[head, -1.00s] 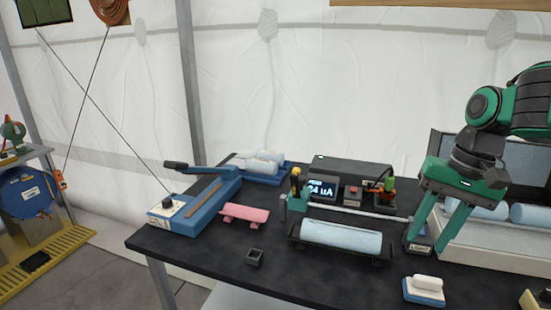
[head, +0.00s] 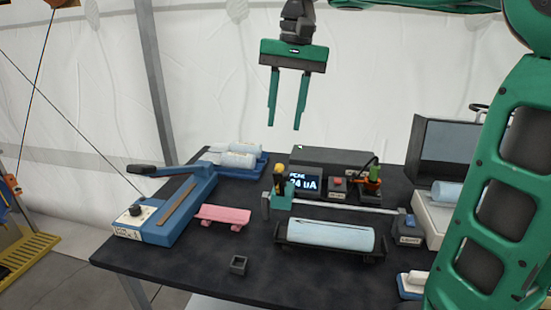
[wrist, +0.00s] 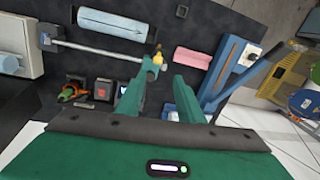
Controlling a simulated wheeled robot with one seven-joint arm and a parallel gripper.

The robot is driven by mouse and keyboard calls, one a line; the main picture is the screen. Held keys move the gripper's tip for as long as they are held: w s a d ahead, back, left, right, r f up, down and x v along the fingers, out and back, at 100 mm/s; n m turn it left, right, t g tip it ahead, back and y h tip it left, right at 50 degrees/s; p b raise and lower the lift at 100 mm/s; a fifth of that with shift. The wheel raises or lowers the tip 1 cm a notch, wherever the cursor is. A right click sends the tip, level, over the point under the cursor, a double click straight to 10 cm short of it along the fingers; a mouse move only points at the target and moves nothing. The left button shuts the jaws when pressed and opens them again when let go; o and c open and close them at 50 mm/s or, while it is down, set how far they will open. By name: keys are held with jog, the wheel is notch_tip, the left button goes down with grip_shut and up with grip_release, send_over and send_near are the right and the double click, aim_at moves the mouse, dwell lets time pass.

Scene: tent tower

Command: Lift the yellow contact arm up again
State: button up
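The yellow contact arm (head: 279,170) has a small yellow top and sits on a teal carriage (head: 281,201) at the left end of a silver rail (head: 345,203). The yellow part also shows in the wrist view (wrist: 158,58), near the tip of one finger. My gripper (head: 285,127) hangs fingers down above and behind the carriage in the head view. Its green fingers are apart with nothing between them. A pale blue cylinder (head: 330,236) lies in a dark cradle in front of the rail. Whether the contact arm touches it is not clear.
Behind the rail are a lit meter (head: 303,184), a red-button box (head: 338,186) and an orange-and-green post (head: 368,180). A blue lever device (head: 165,212) and a pink stand (head: 222,216) are at left. A small dark square cup (head: 239,265) stands in front.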

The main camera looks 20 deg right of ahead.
jog(key=shift+f, duration=1.6)
send_over(279, 184)
jog(key=w, duration=0.1)
jog(key=f, duration=0.7)
jog(key=shift+d+f, duration=0.35)
jog(key=shift+d, duration=0.05)
jog(key=shift+c, duration=0.3)
grip_shut()
